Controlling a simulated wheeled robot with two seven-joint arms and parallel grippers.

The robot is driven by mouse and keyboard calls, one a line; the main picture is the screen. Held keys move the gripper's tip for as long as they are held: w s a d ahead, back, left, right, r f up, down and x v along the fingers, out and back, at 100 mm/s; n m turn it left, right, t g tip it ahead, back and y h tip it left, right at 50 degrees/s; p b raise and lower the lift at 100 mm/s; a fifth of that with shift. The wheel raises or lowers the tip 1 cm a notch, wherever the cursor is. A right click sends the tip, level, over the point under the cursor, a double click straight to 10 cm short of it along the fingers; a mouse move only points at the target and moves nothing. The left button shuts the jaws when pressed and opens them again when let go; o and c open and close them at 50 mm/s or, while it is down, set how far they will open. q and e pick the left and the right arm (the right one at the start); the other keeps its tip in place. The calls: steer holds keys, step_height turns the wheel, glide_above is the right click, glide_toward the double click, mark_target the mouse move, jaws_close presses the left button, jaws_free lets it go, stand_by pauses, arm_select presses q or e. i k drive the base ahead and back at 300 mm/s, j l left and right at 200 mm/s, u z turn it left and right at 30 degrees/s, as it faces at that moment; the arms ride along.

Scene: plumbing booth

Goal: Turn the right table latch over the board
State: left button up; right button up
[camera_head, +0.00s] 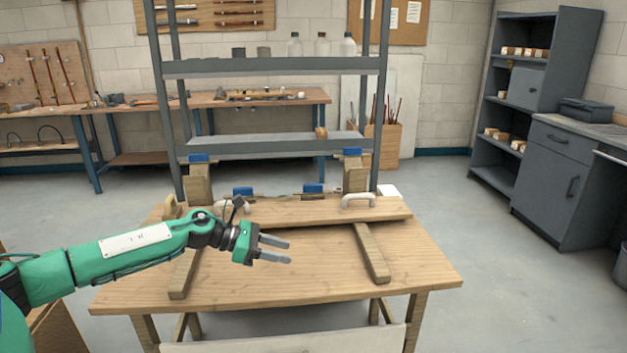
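A wooden board (285,213) lies across the back of the wooden table (330,278), with a pale handle near its left end and another pale handle (358,200) near its right end. Blue-topped wooden posts stand behind it, one at the left and one at the right (356,173). Between them are two small blue pieces, one of them at the right (313,189). I cannot tell for certain which part is the right table latch. My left gripper (289,252) is open and empty, its fingers pointing right above the table, in front of the board. My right gripper is out of view.
Two wooden bars, including a right one (372,253), run forward from the board on the tabletop. A grey shelf rack (270,66) rises behind the table. The tabletop's front and right are clear. A dark cabinet (558,170) stands far right.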

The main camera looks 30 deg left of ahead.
mark_target(311, 189)
steer(key=i+j, duration=1.2)
steer(key=j, duration=0.1)
